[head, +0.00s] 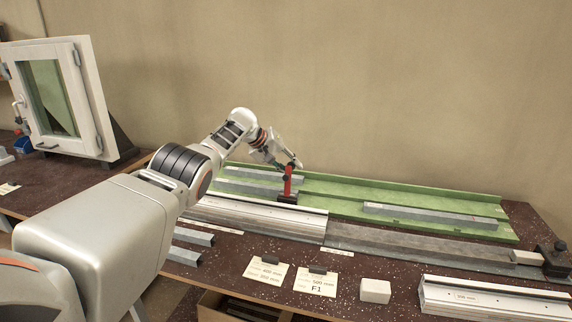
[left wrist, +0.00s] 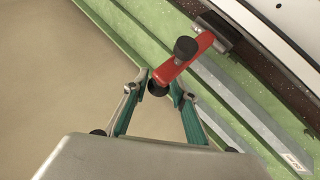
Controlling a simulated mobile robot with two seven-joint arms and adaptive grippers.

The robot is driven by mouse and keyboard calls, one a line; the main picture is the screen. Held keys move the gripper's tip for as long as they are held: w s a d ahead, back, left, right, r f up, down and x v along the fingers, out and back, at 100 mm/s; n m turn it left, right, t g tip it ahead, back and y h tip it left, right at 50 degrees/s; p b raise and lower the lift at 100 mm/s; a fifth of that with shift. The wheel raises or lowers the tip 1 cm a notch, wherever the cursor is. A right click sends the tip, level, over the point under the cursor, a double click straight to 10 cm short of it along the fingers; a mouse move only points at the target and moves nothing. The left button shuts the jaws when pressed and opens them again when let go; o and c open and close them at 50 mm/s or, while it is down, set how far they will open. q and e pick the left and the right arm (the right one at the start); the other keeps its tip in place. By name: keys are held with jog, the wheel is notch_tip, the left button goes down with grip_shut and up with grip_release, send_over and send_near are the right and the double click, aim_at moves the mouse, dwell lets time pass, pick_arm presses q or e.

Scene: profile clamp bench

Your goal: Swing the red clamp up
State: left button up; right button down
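The red clamp (head: 288,182) stands at the rear edge of the pale metal profile on the bench, its red lever upright in the head view. In the left wrist view the red lever (left wrist: 186,58) runs from a dark knob and grey bracket down to a black end between my fingertips. The exact contact is partly hidden. My right gripper is not in view.
A green tray (head: 345,195) with grey bars lies behind the clamp. A white block (head: 375,291), labelled cards (head: 265,272) and another profile (head: 490,298) lie at the front. A black end stop (head: 554,259) is at the right. A window frame (head: 62,95) stands at the left.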

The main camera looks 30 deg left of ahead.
pick_arm(q)
jog(key=shift+s+a+r, duration=0.1)
jog(key=shift+s+r, duration=0.05)
jog(key=shift+r, duration=0.2)
jog(key=v, duration=1.1)
jog(key=shift+s, duration=0.25)
jog(key=shift+a+f, duration=0.1)
